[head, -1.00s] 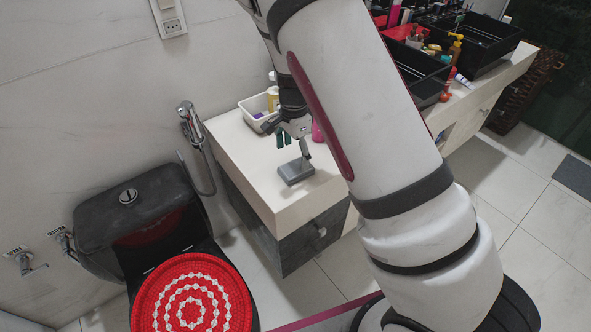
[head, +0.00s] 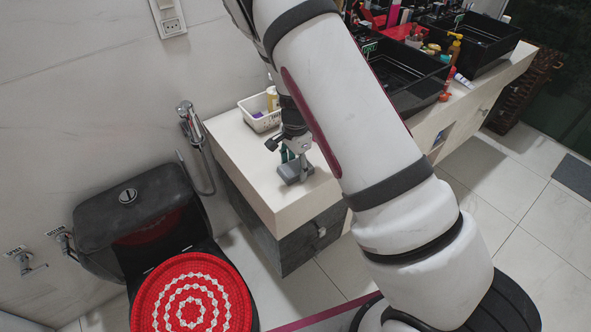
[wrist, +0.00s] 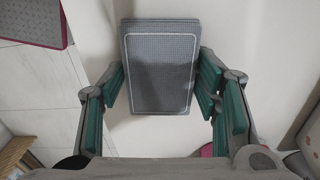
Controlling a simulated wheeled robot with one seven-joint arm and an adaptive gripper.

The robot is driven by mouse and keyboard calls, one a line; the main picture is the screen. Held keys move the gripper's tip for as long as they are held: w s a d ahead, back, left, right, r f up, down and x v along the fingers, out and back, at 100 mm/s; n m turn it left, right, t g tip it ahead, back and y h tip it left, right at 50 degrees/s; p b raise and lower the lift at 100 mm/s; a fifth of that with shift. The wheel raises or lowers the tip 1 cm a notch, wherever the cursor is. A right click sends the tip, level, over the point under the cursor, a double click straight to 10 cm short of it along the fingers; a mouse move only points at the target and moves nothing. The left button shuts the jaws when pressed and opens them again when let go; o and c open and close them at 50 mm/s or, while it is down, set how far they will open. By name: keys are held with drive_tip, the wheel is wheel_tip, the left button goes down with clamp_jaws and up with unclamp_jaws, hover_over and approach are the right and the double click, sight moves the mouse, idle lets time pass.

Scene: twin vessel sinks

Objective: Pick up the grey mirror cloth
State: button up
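The grey mirror cloth (head: 292,178) lies folded as a flat rectangle on the white counter, near its left end. In the wrist view the cloth (wrist: 158,65) shows a waffle texture and a pale border line. My gripper (wrist: 160,88) is open, its green-padded fingers on the left and right sides of the cloth's near half, with a gap visible on the left and the right fingers very close. In the head view my gripper (head: 295,160) is low over the cloth and hides part of it. I cannot tell whether a finger touches the cloth.
A white basket (head: 259,119) with small bottles stands behind the cloth, by the wall. Black vessel sinks (head: 391,80) and toiletries occupy the counter's right part. The toilet (head: 130,213) with its red-and-white lid cover (head: 190,297) is at left. Counter (head: 285,211) in front of the cloth is clear.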

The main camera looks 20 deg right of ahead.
sight(295, 167)
drive_tip(key=shift+c, duration=0.9)
drive_tip(key=shift+r, duration=0.6)
wheel_tip(295, 167, up, 2)
drive_tip(key=shift+r, duration=0.25)
drive_tip(key=s+a+r, duration=0.1)
drive_tip(key=s, duration=1.5)
drive_tip(key=shift+a, duration=0.2)
drive_tip(key=shift+r, duration=0.1)
drive_tip(key=shift+o, duration=1.1)
drive_tip(key=shift+c, duration=0.5)
